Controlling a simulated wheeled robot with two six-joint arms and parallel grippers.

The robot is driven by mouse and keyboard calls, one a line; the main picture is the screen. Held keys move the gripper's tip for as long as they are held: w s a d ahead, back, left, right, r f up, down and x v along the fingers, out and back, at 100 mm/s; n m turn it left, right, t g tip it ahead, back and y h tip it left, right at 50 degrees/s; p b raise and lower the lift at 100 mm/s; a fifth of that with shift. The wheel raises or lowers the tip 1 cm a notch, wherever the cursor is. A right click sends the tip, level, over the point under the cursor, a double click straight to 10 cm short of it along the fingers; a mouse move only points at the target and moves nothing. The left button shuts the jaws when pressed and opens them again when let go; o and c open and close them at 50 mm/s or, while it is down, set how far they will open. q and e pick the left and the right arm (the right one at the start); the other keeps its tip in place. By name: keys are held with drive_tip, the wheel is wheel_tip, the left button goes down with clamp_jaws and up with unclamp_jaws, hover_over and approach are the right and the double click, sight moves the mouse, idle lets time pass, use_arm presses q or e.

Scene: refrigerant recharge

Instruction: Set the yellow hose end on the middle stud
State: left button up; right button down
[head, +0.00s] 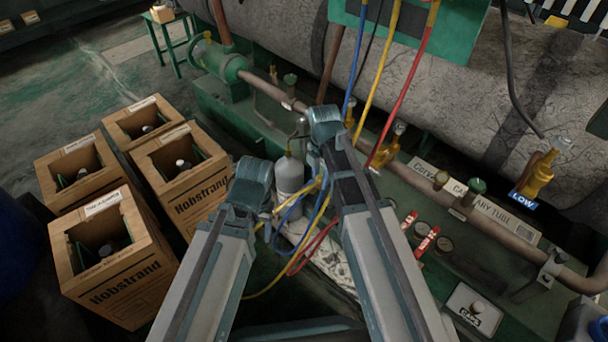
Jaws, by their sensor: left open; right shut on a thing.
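The yellow hose (377,65) hangs from the green panel at the top and passes behind my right arm. A yellow length (318,182) shows again at my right gripper (313,163), beside the grey cylinder. My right gripper is shut on what appears to be the yellow hose end; the end itself is mostly hidden by the gripper and arm. My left gripper (267,214) is open, lower and to the left, near loops of hose. Brass fittings stand along the pipe, one at the right (398,129). I cannot tell which is the middle stud.
A grey cylinder (289,179) stands between the grippers. Blue (355,60) and red hoses (407,85) hang nearby. Open cartons (107,276) stand at left. A CAPS plate (461,309) lies lower right.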

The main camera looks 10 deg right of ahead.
sight(330, 202)
drive_tip(key=shift+s+d+r+m, duration=0.1)
drive_tip(key=shift+s+d+m, duration=0.2)
drive_tip(key=shift+d, duration=0.5)
drive_tip(key=shift+s+d+r+m, duration=0.1)
drive_tip(key=shift+s+d, duration=0.3)
drive_tip(key=shift+d, duration=0.4)
drive_tip(key=shift+f, duration=0.15)
wheel_tip(330, 202, down, 6)
drive_tip(key=b, duration=0.6)
drive_tip(key=shift+f, duration=0.2)
drive_tip(key=shift+f+b, duration=0.9)
drive_tip(key=shift+b, duration=0.15)
drive_tip(key=shift+c, duration=2.2)
unclamp_jaws()
drive_tip(key=shift+r, duration=0.1)
wheel_tip(330, 202, up, 14)
drive_tip(key=p, duration=1.4)
